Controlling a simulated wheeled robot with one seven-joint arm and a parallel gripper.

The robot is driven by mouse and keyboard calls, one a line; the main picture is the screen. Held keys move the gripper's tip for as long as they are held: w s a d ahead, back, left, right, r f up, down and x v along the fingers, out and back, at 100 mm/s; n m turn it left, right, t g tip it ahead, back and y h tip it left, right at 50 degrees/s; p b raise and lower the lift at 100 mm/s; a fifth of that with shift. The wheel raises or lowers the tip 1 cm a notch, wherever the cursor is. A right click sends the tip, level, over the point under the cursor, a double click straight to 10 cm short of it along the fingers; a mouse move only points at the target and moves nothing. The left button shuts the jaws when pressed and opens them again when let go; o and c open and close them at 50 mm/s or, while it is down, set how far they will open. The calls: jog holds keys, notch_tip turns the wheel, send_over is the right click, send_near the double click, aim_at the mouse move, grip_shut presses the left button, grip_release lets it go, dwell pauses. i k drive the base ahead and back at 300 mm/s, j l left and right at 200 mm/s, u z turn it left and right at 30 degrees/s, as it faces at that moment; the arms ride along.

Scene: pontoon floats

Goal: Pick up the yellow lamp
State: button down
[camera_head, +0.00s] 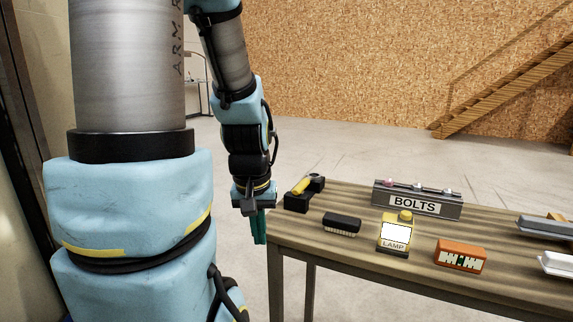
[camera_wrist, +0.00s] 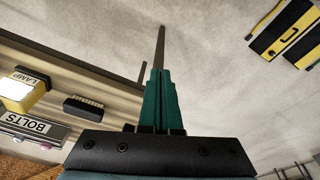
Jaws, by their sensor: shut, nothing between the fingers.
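The yellow lamp (camera_head: 395,235) stands upright on the wooden table, with a bright white panel and a "LAMP" label on its front. It also shows at the left edge of the wrist view (camera_wrist: 22,92). My gripper (camera_head: 259,228) hangs off the left end of the table, pointing down, well to the left of the lamp. In the wrist view its green fingers (camera_wrist: 157,95) are together with nothing between them.
On the table (camera_head: 340,256) a dark brush (camera_head: 342,223) lies between my gripper and the lamp. A grey BOLTS box (camera_head: 416,200) stands behind the lamp, an orange device (camera_head: 460,255) to its right. A black-and-yellow tool (camera_head: 304,190) lies at the left end.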

aim_at(395, 235)
jog(key=u, duration=0.25)
jog(key=k+l+u, duration=0.1)
jog(key=l+u, duration=0.25)
jog(key=k+l+u, duration=0.1)
jog(key=u, duration=0.25)
jog(key=k+l+u, duration=0.15)
jog(key=l+u, duration=0.25)
jog(key=k+l+u, duration=0.45)
jog(key=k+l, duration=0.75)
jog(key=k, duration=0.15)
